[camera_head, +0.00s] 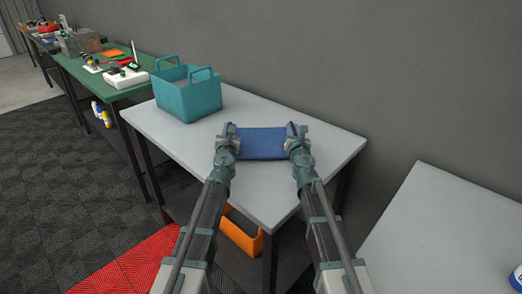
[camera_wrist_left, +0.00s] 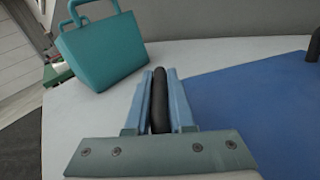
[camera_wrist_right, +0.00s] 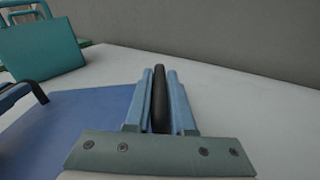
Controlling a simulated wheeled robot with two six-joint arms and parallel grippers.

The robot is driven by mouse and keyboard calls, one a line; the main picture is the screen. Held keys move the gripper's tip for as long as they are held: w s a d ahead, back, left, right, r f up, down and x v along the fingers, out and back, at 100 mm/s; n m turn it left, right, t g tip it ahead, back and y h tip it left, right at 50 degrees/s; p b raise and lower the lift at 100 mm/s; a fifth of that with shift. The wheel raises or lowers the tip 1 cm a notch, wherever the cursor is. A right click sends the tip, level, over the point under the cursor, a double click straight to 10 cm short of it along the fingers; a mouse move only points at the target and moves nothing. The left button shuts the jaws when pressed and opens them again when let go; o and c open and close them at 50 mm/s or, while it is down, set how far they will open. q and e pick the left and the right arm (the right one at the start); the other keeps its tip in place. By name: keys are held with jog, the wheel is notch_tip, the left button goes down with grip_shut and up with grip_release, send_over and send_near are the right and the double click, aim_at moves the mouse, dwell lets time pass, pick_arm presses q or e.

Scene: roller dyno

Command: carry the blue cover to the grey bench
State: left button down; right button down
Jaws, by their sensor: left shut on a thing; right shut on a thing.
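The blue cover (camera_head: 262,144) is a flat blue piece over the grey bench (camera_head: 185,140), between my two grippers. My left gripper (camera_head: 228,130) is shut on a black handle (camera_wrist_left: 160,100) at the cover's left side. My right gripper (camera_head: 296,130) is shut on a black handle (camera_wrist_right: 160,100) at its right side. The cover's blue face also shows in the left wrist view (camera_wrist_left: 260,110) and the right wrist view (camera_wrist_right: 75,130). I cannot tell whether the cover touches the bench top or hangs just above it.
A teal basket (camera_head: 188,98) with two handles stands on the bench's far left part. An orange bin (camera_head: 242,236) is below the bench. A green table (camera_head: 80,72) with several items stands farther left. Another grey top (camera_head: 440,235) is at right. A grey wall runs behind.

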pick_arm(q)
jog(key=shift+a+f+b, duration=0.2)
jog(key=shift+f+b, duration=0.25)
jog(key=shift+f, duration=0.2)
pick_arm(e)
jog(key=shift+d+f, duration=0.2)
jog(key=shift+f, duration=0.4)
pick_arm(q)
jog(key=c, duration=0.9)
grip_release()
jog(key=shift+r, duration=0.15)
pick_arm(e)
jog(key=c, duration=0.9)
grip_release()
jog(key=shift+r, duration=0.1)
pick_arm(q)
jog(key=shift+o, duration=0.7)
jog(key=shift+d, duration=0.1)
pick_arm(e)
jog(key=shift+o, duration=0.7)
jog(key=shift+a, duration=0.15)
pick_arm(q)
jog(key=shift+s, duration=0.15)
jog(key=s, duration=1.1)
jog(key=shift+s+d, duration=0.3)
jog(key=shift+s, duration=0.1)
pick_arm(e)
jog(key=s, duration=1.2)
jog(key=shift+s+d, duration=0.1)
jog(key=shift+d, duration=0.1)
